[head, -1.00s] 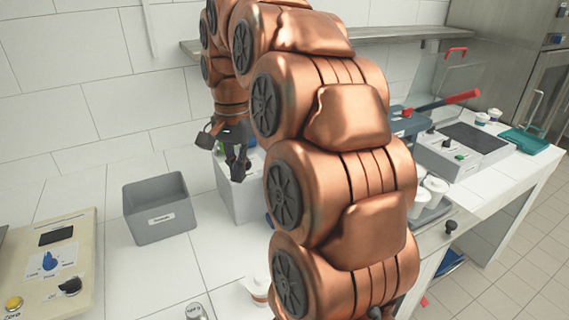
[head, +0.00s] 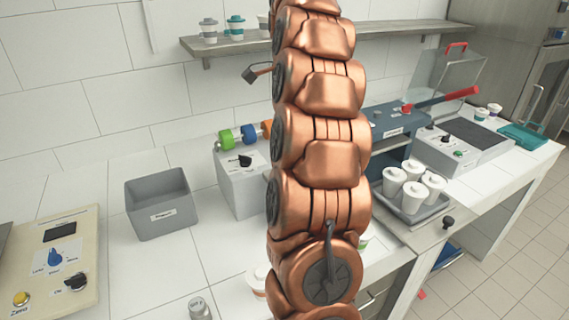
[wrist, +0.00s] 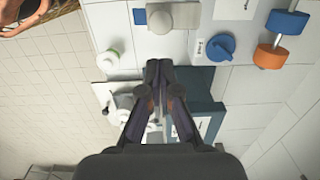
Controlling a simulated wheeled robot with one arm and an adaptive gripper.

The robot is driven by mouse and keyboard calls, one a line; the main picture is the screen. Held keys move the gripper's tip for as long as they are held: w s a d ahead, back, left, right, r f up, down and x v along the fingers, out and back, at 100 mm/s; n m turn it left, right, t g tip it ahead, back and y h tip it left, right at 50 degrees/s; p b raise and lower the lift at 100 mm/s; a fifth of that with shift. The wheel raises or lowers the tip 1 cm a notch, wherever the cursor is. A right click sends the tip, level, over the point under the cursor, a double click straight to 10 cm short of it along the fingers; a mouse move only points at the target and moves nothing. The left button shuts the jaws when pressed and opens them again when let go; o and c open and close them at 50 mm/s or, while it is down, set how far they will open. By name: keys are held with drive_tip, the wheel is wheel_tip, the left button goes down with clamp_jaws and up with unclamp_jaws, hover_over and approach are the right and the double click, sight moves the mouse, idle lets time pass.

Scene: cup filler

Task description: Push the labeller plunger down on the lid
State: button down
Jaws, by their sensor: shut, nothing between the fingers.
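My gripper (wrist: 158,72) is shut and empty in the wrist view, its fingertips together above the white counter. In the head view my arm hides it. A grey block (wrist: 178,15) with a round white part (wrist: 160,19) at its left lies just beyond the fingertips; it may be the labeller's plunger, but I cannot tell. No lid is clearly identifiable.
A blue-grey machine (head: 392,122) with a red-tipped lever stands behind a tray (head: 428,211) of several white cups. A grey bin (head: 162,205) stands at left. A white cup (wrist: 108,60) stands left of the fingertips. A small grey container (head: 199,308) is at the front.

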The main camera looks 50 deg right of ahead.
drive_tip(key=shift+f, duration=0.1)
drive_tip(key=shift+w+a+f+b, duration=0.1)
drive_tip(key=shift+f+b, duration=0.1)
drive_tip(key=shift+f, duration=3.25)
drive_tip(key=shift+w+a+f+b, duration=0.1)
drive_tip(key=shift+f+b, duration=0.05)
drive_tip(key=shift+f, duration=3.3)
